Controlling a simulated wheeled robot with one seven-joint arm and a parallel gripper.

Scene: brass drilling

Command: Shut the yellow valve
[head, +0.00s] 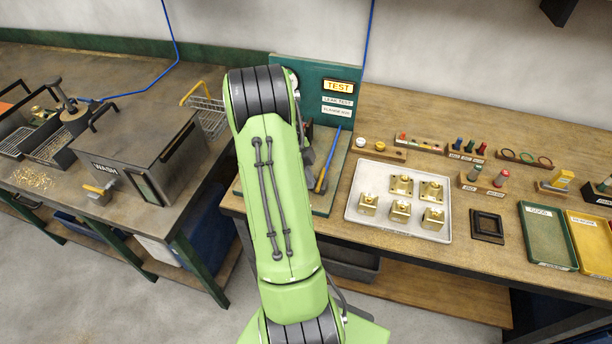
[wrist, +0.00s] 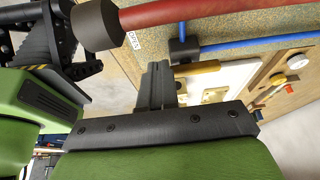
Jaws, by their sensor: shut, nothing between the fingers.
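The yellow valve shows in the wrist view as a yellow lever (wrist: 197,68) beside a dark block on a blue line. The lever lies roughly across the picture, just right of my gripper. My gripper (wrist: 157,80) has its dark fingers together with nothing between them. The fingertips appear close to the lever's left end; I cannot tell whether they touch. A small label (wrist: 133,40) reading OPEN is on the board near the block.
A thick red hose (wrist: 190,14) with a black end crosses the top of the wrist view. Right of the stand, a white tray (head: 360,213) holds several brass parts. The grey wash box (head: 145,150) is on the left bench. A floor gap separates the benches.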

